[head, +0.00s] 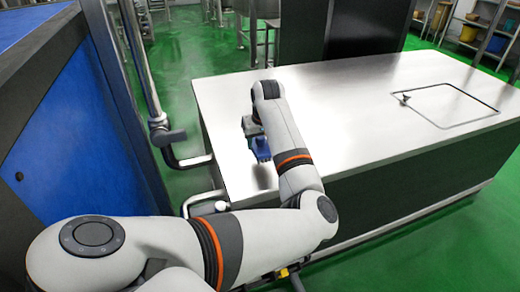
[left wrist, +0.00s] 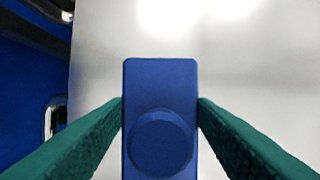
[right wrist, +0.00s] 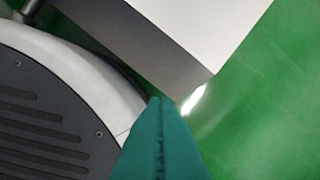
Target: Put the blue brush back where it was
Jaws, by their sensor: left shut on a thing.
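The blue brush (head: 262,150) is over the left part of the steel table (head: 365,85), near its left edge. My left gripper (head: 256,136) is shut on it. In the left wrist view the brush (left wrist: 160,85) is a blue block with a round raised part, between the two green fingers (left wrist: 160,125). I cannot tell whether the brush touches the table top. Its bristles are hidden. In the right wrist view my right gripper (right wrist: 158,100) is shut and empty, its teal fingers together, beside a table corner above the green floor.
A blue panel (head: 95,120) and a vertical steel pipe (head: 138,50) stand left of the table. A square outlined hatch (head: 445,105) with a small fitting (head: 404,99) lies on the table's right part. The table top between is clear.

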